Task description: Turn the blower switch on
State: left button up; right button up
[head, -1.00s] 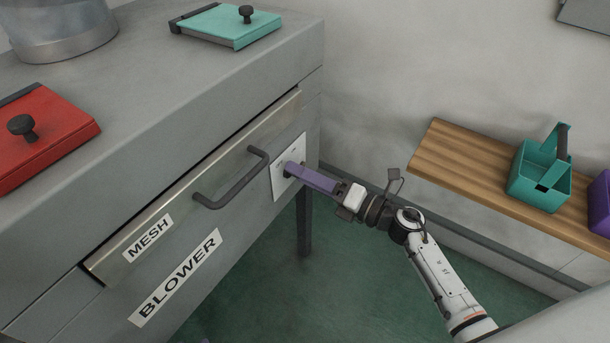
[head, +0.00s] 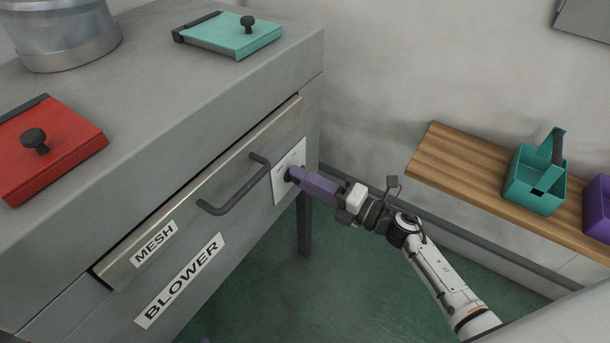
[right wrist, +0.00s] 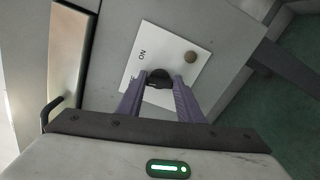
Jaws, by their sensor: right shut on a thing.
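The blower switch is a dark round knob (right wrist: 160,78) on a white plate (right wrist: 172,48) marked "ON" in the right wrist view. The plate (head: 286,170) sits on the front of the grey cabinet, right of the drawer handle, in the head view. My right gripper (right wrist: 161,82) has its purple fingers on both sides of the knob and is shut on it. In the head view my right gripper (head: 292,175) reaches the plate from the right and partly hides the knob. A small brownish round part (right wrist: 190,57) is also on the plate. My left gripper is not in view.
A dark handle (head: 235,190) juts out from the "MESH" drawer (head: 130,262), left of the plate. A "BLOWER" label (head: 180,281) is below it. Red (head: 60,155) and teal (head: 235,35) lids lie on top. A wooden shelf (head: 460,160) holds teal and purple containers at right.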

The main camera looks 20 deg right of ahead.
pick_arm(q)
jog(key=p, duration=0.2)
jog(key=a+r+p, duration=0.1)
jog(key=p, duration=0.1)
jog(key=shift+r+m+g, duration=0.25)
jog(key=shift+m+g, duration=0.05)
pick_arm(e)
jog(key=m, duration=0.9)
jog(key=shift+f, duration=0.15)
jog(key=o, duration=1.1)
